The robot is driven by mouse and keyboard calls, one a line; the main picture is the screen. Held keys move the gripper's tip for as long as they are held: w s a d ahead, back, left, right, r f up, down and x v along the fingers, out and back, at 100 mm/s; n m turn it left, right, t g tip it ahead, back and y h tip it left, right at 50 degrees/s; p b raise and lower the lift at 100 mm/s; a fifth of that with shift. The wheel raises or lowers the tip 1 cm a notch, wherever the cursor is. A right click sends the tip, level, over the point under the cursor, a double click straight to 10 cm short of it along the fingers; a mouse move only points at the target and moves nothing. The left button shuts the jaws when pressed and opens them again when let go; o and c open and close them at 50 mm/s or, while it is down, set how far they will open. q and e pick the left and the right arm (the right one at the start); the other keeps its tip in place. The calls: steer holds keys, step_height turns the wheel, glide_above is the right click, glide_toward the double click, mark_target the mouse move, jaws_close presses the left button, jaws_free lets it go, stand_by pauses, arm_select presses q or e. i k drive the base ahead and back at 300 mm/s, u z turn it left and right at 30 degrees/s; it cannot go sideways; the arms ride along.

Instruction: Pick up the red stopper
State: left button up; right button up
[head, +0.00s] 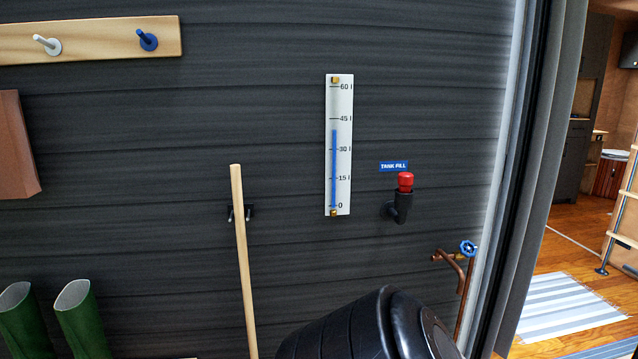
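The red stopper (405,181) sits upright in the top of a black elbow pipe (398,209) on the dark wall. A blue "TANK FILL" label (394,166) is just above it. A black rounded part, which looks like one of my arm links, rises at the bottom centre, below the stopper and apart from it. Neither of my grippers shows in the head view.
A tank gauge (339,145) hangs left of the stopper. A wooden pole (241,255) stands in a wall clip. A copper tap with a blue handle (468,248) is lower right, beside the door frame (545,150). Green boots (80,318) stand lower left.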

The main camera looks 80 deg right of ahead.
mark_target(405, 178)
steer(key=z, duration=2.6)
steer(key=k, duration=0.55)
steer(key=u, duration=0.3)
steer(key=i, duration=1.05)
steer(key=z, duration=0.65)
